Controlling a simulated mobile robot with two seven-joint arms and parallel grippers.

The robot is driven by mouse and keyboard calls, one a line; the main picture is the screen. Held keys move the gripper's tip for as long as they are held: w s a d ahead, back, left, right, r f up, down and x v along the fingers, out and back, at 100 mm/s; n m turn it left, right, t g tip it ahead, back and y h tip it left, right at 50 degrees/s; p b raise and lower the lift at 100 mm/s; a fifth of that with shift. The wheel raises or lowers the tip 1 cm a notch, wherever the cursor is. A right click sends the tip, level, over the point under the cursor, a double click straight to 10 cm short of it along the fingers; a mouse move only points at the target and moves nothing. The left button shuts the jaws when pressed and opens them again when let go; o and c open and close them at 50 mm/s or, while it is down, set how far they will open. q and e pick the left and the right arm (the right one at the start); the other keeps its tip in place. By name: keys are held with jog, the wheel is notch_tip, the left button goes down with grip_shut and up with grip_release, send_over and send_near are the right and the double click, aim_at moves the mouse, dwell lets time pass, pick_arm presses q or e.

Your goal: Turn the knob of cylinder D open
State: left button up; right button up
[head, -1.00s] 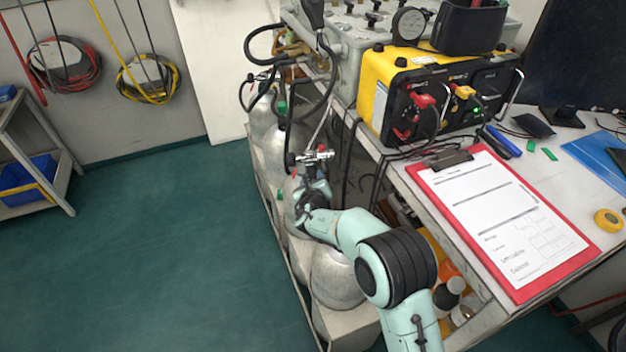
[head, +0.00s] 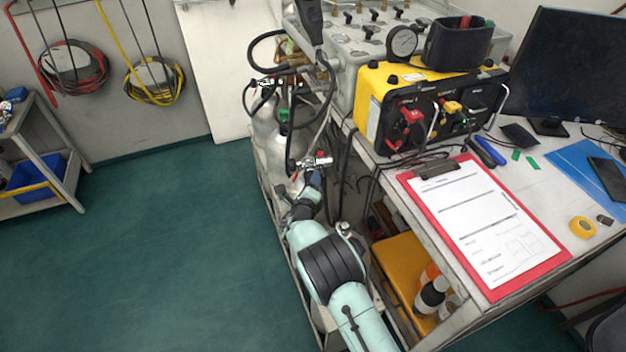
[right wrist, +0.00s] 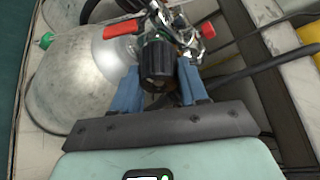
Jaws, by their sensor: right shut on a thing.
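In the right wrist view, a black ribbed knob (right wrist: 158,62) sits on a chromed valve (right wrist: 180,28) with a red lever part beside it. My right gripper (right wrist: 159,74) has its blue fingers on both sides of this knob, shut on it. A silver cylinder (right wrist: 80,80) lies to the left. In the head view, my right gripper (head: 314,180) reaches the chromed valve (head: 316,163) on the near part of the cylinder row; the knob is hidden there. No letter D is readable on any cylinder. My left gripper is out of view.
More silver cylinders (head: 268,135) stand behind in the rack, with black hoses around them. The bench on the right holds a yellow-and-black unit (head: 375,100) and a red clipboard (head: 548,275). Open green floor (head: 150,240) lies to the left.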

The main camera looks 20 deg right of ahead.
jog(key=shift+n+h+p, duration=0.5)
jog(key=shift+n+p, duration=0.15)
jog(key=shift+n, duration=0.55)
jog(key=shift+a+n+t+h, duration=0.1)
jog(key=shift+n+t+h, duration=0.25)
jog(key=shift+n, duration=0.35)
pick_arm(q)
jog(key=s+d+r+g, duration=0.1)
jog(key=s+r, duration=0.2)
pick_arm(e)
jog(key=n+h, duration=0.1)
jog(key=n, duration=0.2)
jog(key=shift+f+t+p, duration=0.1)
jog(key=shift+t+p, duration=0.25)
jog(key=n+t, duration=0.1)
jog(key=n, duration=0.3)
jog(key=shift+t+b, duration=0.3)
jog(key=n+t+b, duration=0.1)
jog(key=n, duration=0.3)
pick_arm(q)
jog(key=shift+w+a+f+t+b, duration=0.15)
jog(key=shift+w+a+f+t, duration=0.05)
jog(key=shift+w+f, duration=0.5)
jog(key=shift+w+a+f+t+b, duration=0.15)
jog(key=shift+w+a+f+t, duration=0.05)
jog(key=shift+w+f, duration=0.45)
pick_arm(e)
jog(key=shift+n+t+y, duration=0.45)
jog(key=shift+n+t, duration=0.55)
jog(key=shift+n, duration=1.2)
